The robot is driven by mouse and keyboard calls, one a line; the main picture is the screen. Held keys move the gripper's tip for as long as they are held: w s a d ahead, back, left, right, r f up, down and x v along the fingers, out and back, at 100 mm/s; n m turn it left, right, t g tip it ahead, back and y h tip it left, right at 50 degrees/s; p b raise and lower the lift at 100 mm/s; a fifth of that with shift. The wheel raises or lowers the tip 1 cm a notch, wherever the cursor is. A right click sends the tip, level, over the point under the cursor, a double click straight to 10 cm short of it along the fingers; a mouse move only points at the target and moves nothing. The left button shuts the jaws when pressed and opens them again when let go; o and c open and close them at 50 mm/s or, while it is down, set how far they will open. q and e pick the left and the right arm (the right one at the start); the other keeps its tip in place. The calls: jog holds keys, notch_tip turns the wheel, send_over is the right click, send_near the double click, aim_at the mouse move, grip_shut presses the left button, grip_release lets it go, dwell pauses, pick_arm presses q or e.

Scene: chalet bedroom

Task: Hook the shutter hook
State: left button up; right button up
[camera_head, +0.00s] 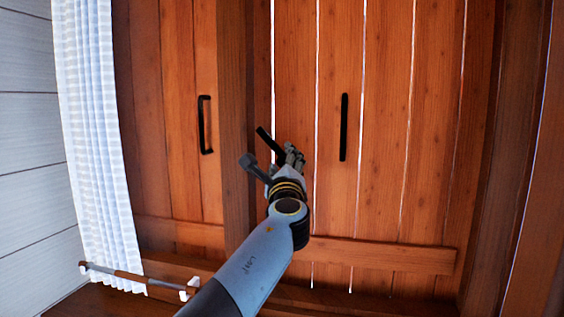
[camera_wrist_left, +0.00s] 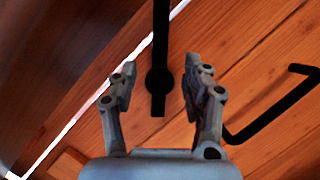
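The black shutter hook (camera_head: 265,139) is a thin bar on the wooden shutters, tilted with its upper end to the left. It crosses the bright gap beside the upright post; its lower end is hidden by my gripper. In the left wrist view the hook (camera_wrist_left: 160,35) comes down from the top edge to a round pivot and a short stub. My left gripper (camera_head: 292,155) is at the hook's lower part. In the wrist view the gripper's fingers (camera_wrist_left: 158,80) are apart, one either side of the pivot, with visible space around it. My right gripper is not in view.
A black handle (camera_head: 344,127) is on the right shutter and another handle (camera_head: 205,125) on the left one. A wooden post (camera_head: 236,100) stands between them. A white curtain (camera_head: 98,140) hangs at left, with a rod (camera_head: 130,275) low down.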

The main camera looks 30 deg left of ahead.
pick_arm(q)
jog(key=c, duration=0.9)
grip_shut()
jog(key=shift+a, duration=0.1)
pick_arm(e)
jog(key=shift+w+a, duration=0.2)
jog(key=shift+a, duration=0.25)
